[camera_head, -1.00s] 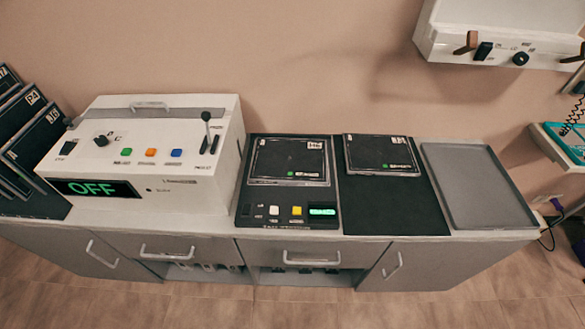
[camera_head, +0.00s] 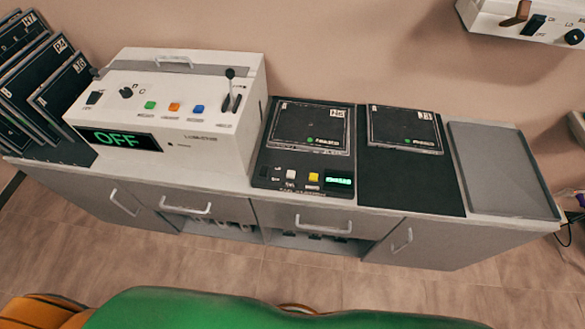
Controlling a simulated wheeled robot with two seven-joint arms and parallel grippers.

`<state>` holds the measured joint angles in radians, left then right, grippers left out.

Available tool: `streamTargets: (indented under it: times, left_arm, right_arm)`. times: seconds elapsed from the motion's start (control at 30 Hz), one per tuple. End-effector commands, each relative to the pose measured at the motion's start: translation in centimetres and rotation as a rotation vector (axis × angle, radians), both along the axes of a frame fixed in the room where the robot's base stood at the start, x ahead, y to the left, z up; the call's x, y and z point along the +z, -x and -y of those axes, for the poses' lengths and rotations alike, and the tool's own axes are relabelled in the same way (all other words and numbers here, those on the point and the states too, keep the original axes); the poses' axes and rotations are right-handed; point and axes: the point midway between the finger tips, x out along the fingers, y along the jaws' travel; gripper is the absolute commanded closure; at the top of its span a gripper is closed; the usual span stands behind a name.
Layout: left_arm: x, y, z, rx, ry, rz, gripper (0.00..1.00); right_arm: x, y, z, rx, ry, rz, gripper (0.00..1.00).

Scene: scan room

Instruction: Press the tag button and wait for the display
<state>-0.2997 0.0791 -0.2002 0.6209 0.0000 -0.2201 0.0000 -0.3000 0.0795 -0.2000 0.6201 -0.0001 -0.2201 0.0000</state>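The black tagging unit (camera_head: 261,182) lies on the counter right of the white console, with a dark cassette (camera_head: 308,128) on its upper part. Its front strip has a white button (camera_head: 291,174), a yellow button (camera_head: 314,177) and a small lit green display (camera_head: 339,181). The labels and display text are too small to read, so I cannot tell which button is the tag button. Neither gripper is in view, and nothing touches the unit.
The white console (camera_head: 205,141) shows OFF. Several cassettes (camera_head: 40,85) lean at the left. A second cassette (camera_head: 404,128) lies on a black mat (camera_head: 410,183), beside a grey tray (camera_head: 500,170). An unclear green and orange shape (camera_head: 230,310) fills the bottom edge.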

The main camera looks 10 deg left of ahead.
Motion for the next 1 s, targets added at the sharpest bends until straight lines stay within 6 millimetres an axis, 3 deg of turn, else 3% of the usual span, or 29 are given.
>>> streamTargets:
  times: [0.43, 0.47, 0.67, 1.0]
  left_arm:
    - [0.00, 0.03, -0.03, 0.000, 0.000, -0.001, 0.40]
    - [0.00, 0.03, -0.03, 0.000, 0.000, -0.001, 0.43]
    - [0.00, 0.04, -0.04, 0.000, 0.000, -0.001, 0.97]
    - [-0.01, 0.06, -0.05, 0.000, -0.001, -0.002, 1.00]
  right_arm:
    - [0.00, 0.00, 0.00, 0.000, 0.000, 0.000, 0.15]
    - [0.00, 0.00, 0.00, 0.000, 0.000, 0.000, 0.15]
    - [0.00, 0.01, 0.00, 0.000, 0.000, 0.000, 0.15]
    - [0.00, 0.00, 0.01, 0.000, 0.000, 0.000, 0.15]
